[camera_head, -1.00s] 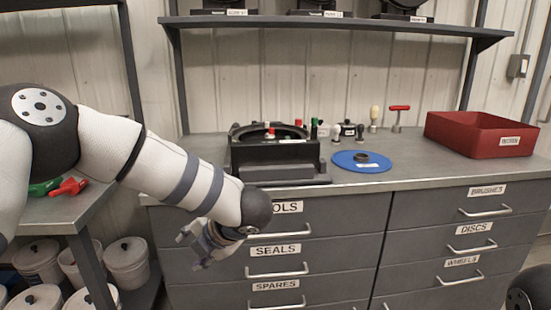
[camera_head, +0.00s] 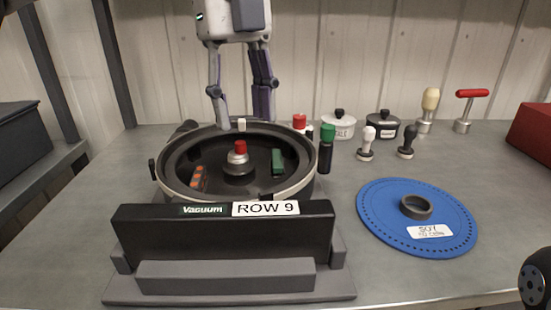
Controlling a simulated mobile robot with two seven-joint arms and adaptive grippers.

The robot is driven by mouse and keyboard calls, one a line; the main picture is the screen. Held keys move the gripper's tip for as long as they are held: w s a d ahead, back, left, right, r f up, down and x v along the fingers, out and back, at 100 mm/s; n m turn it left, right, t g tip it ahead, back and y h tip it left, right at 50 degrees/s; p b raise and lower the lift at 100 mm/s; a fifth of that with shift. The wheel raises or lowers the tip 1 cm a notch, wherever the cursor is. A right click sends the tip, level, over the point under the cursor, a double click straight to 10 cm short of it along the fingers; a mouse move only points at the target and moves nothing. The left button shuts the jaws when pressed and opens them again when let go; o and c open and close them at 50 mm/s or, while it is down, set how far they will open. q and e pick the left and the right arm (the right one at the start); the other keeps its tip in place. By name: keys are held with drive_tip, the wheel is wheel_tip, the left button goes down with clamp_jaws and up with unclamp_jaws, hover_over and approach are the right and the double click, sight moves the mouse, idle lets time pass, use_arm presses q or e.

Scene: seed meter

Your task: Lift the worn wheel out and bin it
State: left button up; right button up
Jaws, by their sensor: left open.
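The black seed meter housing (camera_head: 222,245) stands on the bench with its round bowl open, labelled "Vacuum" and "ROW 9". Inside are a red-topped silver hub knob (camera_head: 238,155), a small orange and dark part (camera_head: 198,178) at the left and a green part (camera_head: 278,162) at the right. I cannot tell which part is the worn wheel. My left gripper (camera_head: 241,119) points down, open, at the bowl's far rim. A small white knob (camera_head: 241,125) shows between its fingertips; I see no grip on it. My right gripper is out of view.
A blue disc (camera_head: 390,215) with a grey ring (camera_head: 416,207) lies right of the housing. Several small-handled tools and two lidded pots (camera_head: 338,124) stand behind. A red bin (camera_head: 532,130) is cut off at the right edge.

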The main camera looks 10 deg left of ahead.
use_arm(q)
hover_over(255, 191)
drive_tip(key=a, duration=0.1)
drive_tip(key=f, duration=0.5)
drive_tip(key=shift+w+a+f+b, duration=0.15)
drive_tip(key=shift+w+b, duration=0.15)
drive_tip(key=shift+b, duration=0.05)
drive_tip(key=f, duration=0.4)
drive_tip(key=d+f, duration=0.1)
drive_tip(key=f, duration=0.1)
drive_tip(key=shift+s+f+b, duration=0.15)
drive_tip(key=shift+s+b, duration=0.1)
drive_tip(key=shift+b, duration=0.1)
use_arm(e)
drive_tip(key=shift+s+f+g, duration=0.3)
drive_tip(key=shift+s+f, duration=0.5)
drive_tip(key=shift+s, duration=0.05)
use_arm(q)
drive_tip(key=shift+c, duration=0.5)
clamp_jaws()
